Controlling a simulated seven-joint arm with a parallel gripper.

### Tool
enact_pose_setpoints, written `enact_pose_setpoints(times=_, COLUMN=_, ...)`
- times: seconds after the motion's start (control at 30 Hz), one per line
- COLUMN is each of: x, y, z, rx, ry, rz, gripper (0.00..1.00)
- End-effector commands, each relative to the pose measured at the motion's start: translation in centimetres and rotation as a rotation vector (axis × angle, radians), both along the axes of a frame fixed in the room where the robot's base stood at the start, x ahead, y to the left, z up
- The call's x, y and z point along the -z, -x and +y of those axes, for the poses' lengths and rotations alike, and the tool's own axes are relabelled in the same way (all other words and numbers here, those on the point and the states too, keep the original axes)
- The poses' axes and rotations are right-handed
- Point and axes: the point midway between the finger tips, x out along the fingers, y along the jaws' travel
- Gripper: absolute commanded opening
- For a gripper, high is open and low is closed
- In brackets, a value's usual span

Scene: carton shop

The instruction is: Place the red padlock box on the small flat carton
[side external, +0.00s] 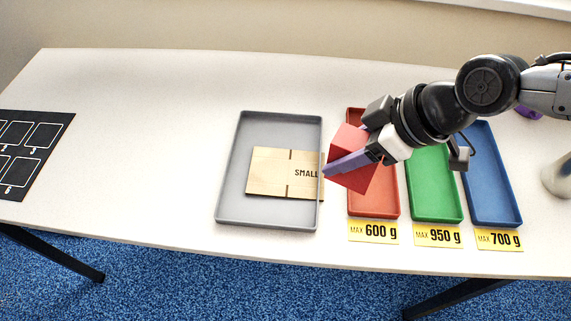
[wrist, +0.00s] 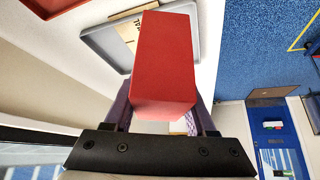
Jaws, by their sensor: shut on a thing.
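The red padlock box (side external: 347,140) is a plain red block, held tilted in the air. My gripper (side external: 350,165) is shut on it, with a purple finger along its near side. The box fills the middle of the wrist view (wrist: 165,60), between the purple fingers (wrist: 160,118). The small flat carton (side external: 270,172) is tan, marked "SMALL", and lies flat in the grey tray. A strip of the carton shows behind the box in the wrist view (wrist: 125,28).
The grey tray (side external: 232,143) has a low rim. Red (side external: 388,207), green (side external: 435,200) and blue (side external: 490,170) trays stand to its right, with yellow weight labels in front. A black marked mat (side external: 55,135) lies far left. The white table between mat and grey tray is clear.

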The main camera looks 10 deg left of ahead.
Motion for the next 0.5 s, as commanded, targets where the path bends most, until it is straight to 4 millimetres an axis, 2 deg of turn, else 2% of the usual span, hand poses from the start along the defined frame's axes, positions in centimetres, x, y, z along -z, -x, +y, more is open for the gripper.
enact_pose_setpoints(times=0.5, x=4.3, y=-5.6, z=7.3, rx=0.0, ry=-0.002, rz=-0.002, gripper=0.0)
